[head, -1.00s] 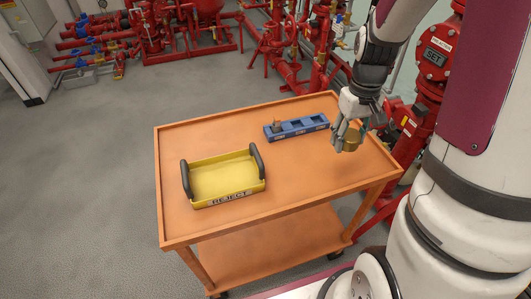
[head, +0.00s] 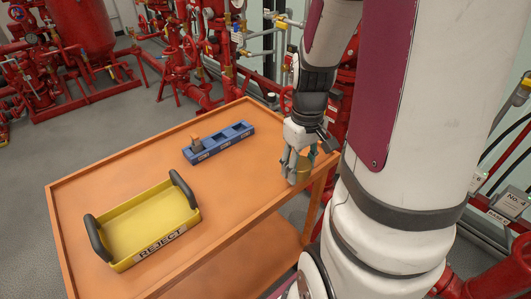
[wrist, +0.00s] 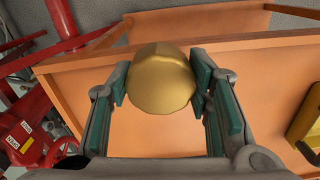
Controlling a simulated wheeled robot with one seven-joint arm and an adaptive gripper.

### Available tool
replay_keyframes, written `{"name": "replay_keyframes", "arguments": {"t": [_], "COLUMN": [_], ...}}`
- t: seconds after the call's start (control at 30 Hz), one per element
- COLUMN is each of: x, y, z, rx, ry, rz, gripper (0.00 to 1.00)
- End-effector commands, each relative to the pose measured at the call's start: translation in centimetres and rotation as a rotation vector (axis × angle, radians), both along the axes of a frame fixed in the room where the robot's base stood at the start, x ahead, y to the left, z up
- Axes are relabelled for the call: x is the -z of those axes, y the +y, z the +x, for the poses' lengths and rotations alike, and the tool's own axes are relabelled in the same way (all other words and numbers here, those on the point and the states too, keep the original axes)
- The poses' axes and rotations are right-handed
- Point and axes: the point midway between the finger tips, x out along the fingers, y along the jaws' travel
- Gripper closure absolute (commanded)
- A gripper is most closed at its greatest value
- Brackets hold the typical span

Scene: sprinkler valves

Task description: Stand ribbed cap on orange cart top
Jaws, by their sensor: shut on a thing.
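My gripper (head: 296,166) is shut on a gold-coloured cap (head: 301,172), with a finger on each side. In the wrist view the rounded cap (wrist: 160,80) sits between the green finger pads; ribbing cannot be made out. The orange cart top (head: 248,172) lies behind and below the cap. In the head view the cap overlaps the cart's right end near the front edge. I cannot tell whether it touches the surface.
A yellow tray (head: 165,236) labelled REJECT, with dark handles, stands at the cart's left. A blue block with slots (head: 218,143) lies toward the back, holding one small brownish part (head: 195,142). The cart top between them is clear. Red pipework stands behind.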

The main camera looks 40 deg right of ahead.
Motion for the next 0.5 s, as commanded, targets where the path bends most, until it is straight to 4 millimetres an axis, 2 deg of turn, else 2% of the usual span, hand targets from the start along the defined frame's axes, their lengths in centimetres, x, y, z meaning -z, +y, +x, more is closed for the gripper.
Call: {"name": "replay_keyframes", "arguments": {"t": [0.03,0.3,0.5], "x": [0.3,0.9,1.1], "y": [-0.2,-1.4,-1.9], "z": [1.4,7.8,10.7], "rx": [-0.003,-0.001,0.0], "ry": [0.002,0.0,0.0], "rz": [0.001,0.001,0.001], "gripper": [0.86,0.86,0.86]}}
